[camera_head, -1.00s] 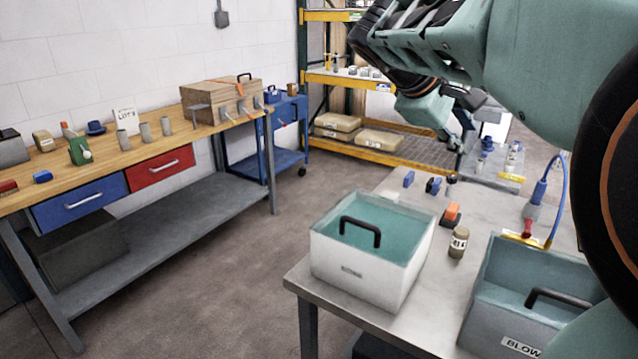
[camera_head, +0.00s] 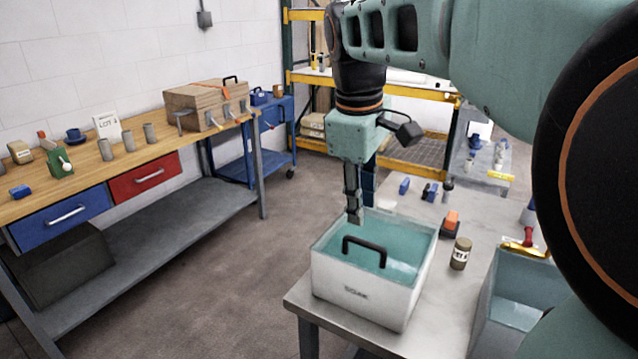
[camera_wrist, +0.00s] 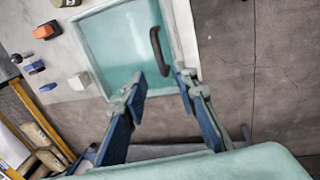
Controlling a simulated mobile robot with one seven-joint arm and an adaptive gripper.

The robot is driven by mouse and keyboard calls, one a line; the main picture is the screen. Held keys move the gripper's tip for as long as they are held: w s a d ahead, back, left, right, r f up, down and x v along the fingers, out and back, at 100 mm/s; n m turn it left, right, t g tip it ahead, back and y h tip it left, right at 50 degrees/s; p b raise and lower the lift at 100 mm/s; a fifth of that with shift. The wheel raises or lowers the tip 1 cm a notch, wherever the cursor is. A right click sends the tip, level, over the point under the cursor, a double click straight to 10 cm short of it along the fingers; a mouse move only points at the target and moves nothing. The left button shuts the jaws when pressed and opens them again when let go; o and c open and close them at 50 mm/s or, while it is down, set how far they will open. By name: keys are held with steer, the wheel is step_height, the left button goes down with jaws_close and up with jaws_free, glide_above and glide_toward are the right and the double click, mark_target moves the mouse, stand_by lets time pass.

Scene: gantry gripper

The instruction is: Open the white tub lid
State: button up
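The white tub (camera_head: 365,292) stands on the grey table with a label on its front wall. Its teal top (camera_head: 400,262) bears a black bar handle (camera_head: 364,250) near the front side. The handle also shows in the wrist view (camera_wrist: 156,50). My gripper (camera_head: 356,214) points down above the tub's back left part. In the wrist view my gripper (camera_wrist: 162,82) is open and empty, with one finger on each side of the line of the handle. The fingers appear apart from the handle; their exact height above it is unclear.
A second tub (camera_head: 515,305) stands right of the white tub, partly hidden by my arm. A small labelled jar (camera_head: 460,254) and an orange-and-black block (camera_head: 450,224) stand between them. Blue clips (camera_head: 404,185) lie farther back. A wooden workbench (camera_head: 150,140) stands at left.

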mark_target(362, 243)
steer(key=f, duration=0.2)
steer(key=w+f, duration=0.1)
steer(key=f, duration=0.2)
steer(key=d+f, duration=0.1)
steer(key=f, duration=0.2)
steer(key=shift+w+b, duration=0.15)
steer(key=shift+b, duration=0.2)
jaws_close()
